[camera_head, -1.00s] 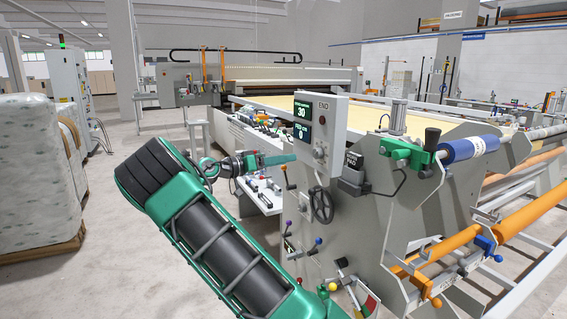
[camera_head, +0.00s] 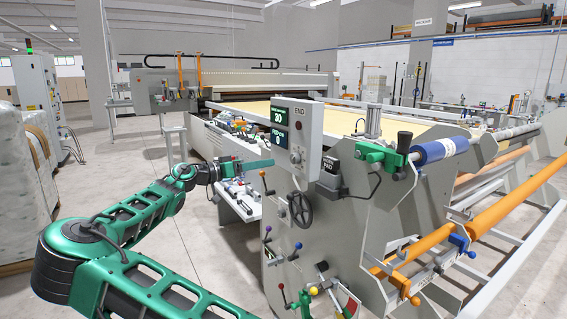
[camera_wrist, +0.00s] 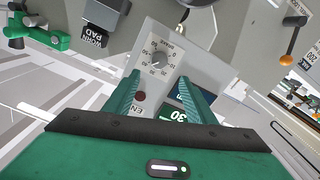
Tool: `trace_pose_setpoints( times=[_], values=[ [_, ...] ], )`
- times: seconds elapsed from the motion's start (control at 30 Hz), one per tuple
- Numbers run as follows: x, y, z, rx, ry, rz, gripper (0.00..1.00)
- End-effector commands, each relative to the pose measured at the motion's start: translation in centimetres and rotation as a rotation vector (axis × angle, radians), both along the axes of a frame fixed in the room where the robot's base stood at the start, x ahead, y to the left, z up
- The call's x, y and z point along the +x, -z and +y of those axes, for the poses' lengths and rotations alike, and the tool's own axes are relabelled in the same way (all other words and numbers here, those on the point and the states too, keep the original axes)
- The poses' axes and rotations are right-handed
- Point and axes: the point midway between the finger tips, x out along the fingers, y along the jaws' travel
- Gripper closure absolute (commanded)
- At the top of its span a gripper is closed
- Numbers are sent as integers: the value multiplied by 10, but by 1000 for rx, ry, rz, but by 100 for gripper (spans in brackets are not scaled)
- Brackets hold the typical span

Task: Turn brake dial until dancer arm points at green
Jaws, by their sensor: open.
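The brake dial (camera_wrist: 158,58) is a small grey knob on a white scale plate, on a light grey panel (camera_head: 312,121). In the head view the dial (camera_head: 296,157) is small, low on the panel's face. My gripper (camera_wrist: 158,77) is open and empty, its two green fingers apart, with the dial appearing between and beyond the tips. In the head view my gripper (camera_head: 269,163) is left of the panel, apart from it. A red-and-green sector (camera_head: 350,306) shows at the bottom edge, partly cut off. I cannot tell where the dancer arm points.
A black handwheel (camera_head: 300,209) and several coloured-knob levers are below the panel. A dark pad box (camera_head: 332,171) and green clamp (camera_head: 383,156) are to the right. Wrapped rolls (camera_head: 25,180) stand at the left. Open floor lies left of the machine.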

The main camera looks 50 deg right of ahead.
Motion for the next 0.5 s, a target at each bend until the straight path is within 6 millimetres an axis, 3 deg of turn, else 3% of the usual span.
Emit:
trace_pose_setpoints(
  times=[0.17,0.5],
  values=[
    [-6,0,-19,1,3,-1,50],
    [-20,-1,-76,-1,4,-1,50]
  ],
)
